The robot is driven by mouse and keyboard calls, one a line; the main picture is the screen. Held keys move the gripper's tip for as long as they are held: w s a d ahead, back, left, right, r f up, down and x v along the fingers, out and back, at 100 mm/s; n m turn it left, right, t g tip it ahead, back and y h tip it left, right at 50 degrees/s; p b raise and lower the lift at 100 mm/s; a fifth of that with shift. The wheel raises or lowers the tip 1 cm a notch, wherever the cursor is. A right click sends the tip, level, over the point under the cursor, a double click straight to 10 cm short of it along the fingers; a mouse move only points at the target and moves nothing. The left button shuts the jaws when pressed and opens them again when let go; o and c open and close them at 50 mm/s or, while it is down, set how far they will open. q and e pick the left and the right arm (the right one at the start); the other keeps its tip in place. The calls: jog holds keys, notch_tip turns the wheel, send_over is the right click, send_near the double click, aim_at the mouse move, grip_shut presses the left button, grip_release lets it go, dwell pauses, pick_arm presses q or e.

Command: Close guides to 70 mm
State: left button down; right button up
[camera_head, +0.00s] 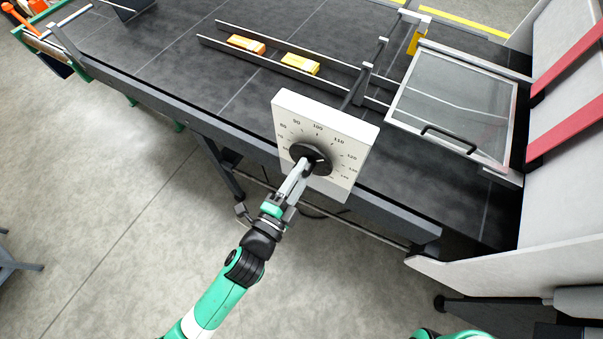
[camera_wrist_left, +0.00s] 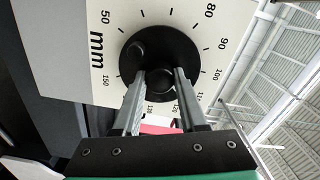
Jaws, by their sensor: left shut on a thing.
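The white dial plate (camera_head: 340,123) with millimetre numbers stands upright at the conveyor's near edge. Its round black knob (camera_head: 323,152) also shows in the left wrist view (camera_wrist_left: 133,68). My left gripper (camera_head: 304,166) is shut on the knob's central grip, one finger on each side in the wrist view (camera_wrist_left: 162,77). The fingers hide part of the knob and scale, and I cannot read the setting exactly. The far guide rail (camera_head: 285,44) and near guide rail (camera_head: 222,46) run roughly parallel, with an orange carton (camera_head: 246,44) and a yellow-orange carton (camera_head: 300,65) between them. My right gripper is out of view.
The dark conveyor bed (camera_head: 180,60) lies behind the dial. A framed clear cover with a black handle (camera_head: 448,139) stands to the right, beside a light machine housing with red stripes (camera_head: 570,140). Open floor lies in front on the left.

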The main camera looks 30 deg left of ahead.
pick_arm(q)
jog(key=n+b, duration=0.2)
jog(key=n, duration=0.4)
jog(key=shift+f+n, duration=0.1)
jog(key=shift+n, duration=0.2)
jog(key=n+b, duration=0.2)
jog(key=n, duration=0.4)
jog(key=shift+b, duration=0.4)
jog(key=n+b, duration=0.2)
jog(key=n, duration=0.4)
jog(key=shift+n, duration=0.3)
jog(key=n+b, duration=0.1)
jog(key=n, duration=0.2)
jog(key=shift+n+b, duration=0.45)
jog(key=shift+n, duration=1.35)
jog(key=shift+c, duration=2.2)
grip_release()
